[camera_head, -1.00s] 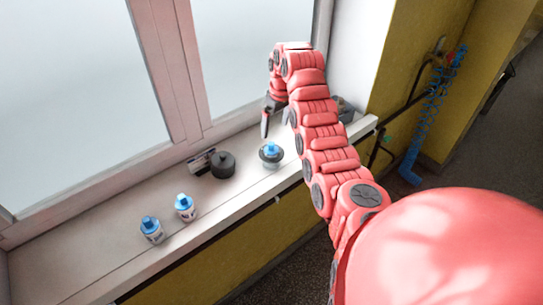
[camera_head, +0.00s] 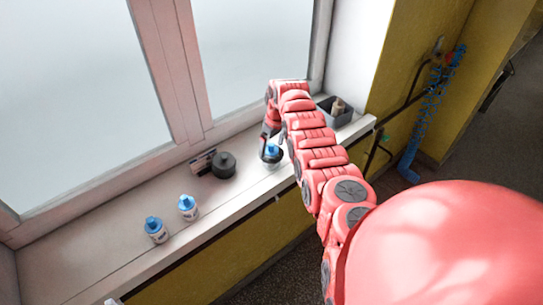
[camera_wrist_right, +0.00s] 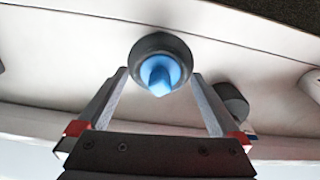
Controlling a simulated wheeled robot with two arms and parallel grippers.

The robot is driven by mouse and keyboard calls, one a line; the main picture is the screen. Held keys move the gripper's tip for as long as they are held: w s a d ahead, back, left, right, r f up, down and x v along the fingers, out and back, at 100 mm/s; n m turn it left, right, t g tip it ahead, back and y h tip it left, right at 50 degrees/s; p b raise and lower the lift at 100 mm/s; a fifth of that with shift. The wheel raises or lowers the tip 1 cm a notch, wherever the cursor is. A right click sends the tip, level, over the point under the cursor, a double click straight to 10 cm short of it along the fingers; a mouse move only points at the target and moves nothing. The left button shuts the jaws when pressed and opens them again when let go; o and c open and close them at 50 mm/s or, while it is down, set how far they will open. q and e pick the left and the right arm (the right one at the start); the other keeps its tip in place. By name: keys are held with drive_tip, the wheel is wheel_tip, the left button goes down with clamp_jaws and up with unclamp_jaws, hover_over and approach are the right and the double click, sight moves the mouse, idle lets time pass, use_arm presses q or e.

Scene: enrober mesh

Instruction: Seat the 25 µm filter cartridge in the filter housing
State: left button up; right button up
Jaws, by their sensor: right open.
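A blue-topped cartridge (camera_head: 272,153) stands in a dark round collar, which looks like the filter housing, on the white windowsill. In the right wrist view its blue top (camera_wrist_right: 160,74) sits inside the dark ring (camera_wrist_right: 161,43). My right gripper (camera_wrist_right: 158,78) is open, its fingertips on either side of the blue top, with gaps on both sides. In the head view the right gripper (camera_head: 271,146) is down over this cartridge and partly hides it. Two more blue-capped white cartridges (camera_head: 156,230) (camera_head: 188,207) stand to the left; their labels are too small to read.
A black round lid-like piece (camera_head: 223,165) lies left of the gripper, beside a small dark-and-white item (camera_head: 202,161) against the window frame. The sill's left part is clear.

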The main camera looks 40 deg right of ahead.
drive_tip(key=shift+f, duration=0.4)
clamp_jaws()
idle(0.4)
